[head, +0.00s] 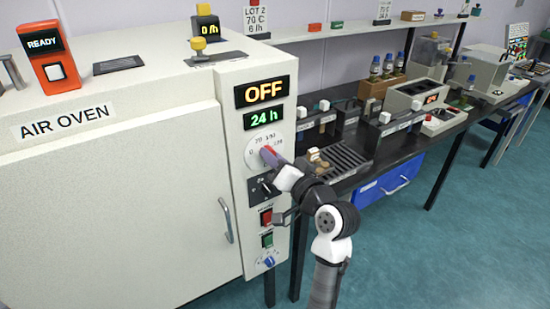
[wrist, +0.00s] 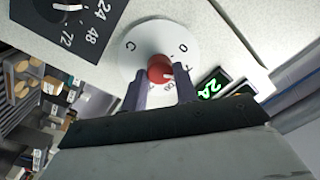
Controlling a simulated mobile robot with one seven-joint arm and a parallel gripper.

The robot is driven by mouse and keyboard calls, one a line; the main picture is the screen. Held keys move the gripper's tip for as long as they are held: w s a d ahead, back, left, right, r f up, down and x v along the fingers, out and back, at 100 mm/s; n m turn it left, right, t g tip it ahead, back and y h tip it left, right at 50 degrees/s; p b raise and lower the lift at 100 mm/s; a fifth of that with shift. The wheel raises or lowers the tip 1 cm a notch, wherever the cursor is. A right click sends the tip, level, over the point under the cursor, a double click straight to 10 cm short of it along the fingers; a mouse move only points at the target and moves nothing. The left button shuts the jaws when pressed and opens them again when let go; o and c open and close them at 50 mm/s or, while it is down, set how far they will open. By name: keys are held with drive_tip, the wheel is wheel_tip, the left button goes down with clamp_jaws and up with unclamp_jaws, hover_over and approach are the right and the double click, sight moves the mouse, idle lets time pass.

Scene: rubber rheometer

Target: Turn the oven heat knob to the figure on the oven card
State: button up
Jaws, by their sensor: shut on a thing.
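The oven heat knob (wrist: 160,68) is red and sits at the centre of a white round dial (wrist: 130,60) with dark figures around it. My gripper (wrist: 162,80) is shut on the knob, one finger on each side. In the head view the dial (head: 254,157) is on the air oven's (head: 130,190) right front panel, partly covered by my gripper (head: 272,157). The display (head: 265,91) above reads OFF, and a green one (head: 264,120) reads 24 h. The oven card (head: 256,19) reads LOT 2, 70 C, 6 h.
Below the heat dial are a black timer dial (head: 262,190), a red switch (head: 265,217), a green switch (head: 267,240) and a blue knob (head: 269,262). The oven door handle (head: 227,218) is to their left. A bench with a rack and instruments stands to the right.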

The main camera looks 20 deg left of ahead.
drive_tip(key=o, duration=1)
drive_tip(key=b+v, duration=0.3)
drive_tip(key=v, duration=1.1)
drive_tip(key=shift+b, duration=0.3)
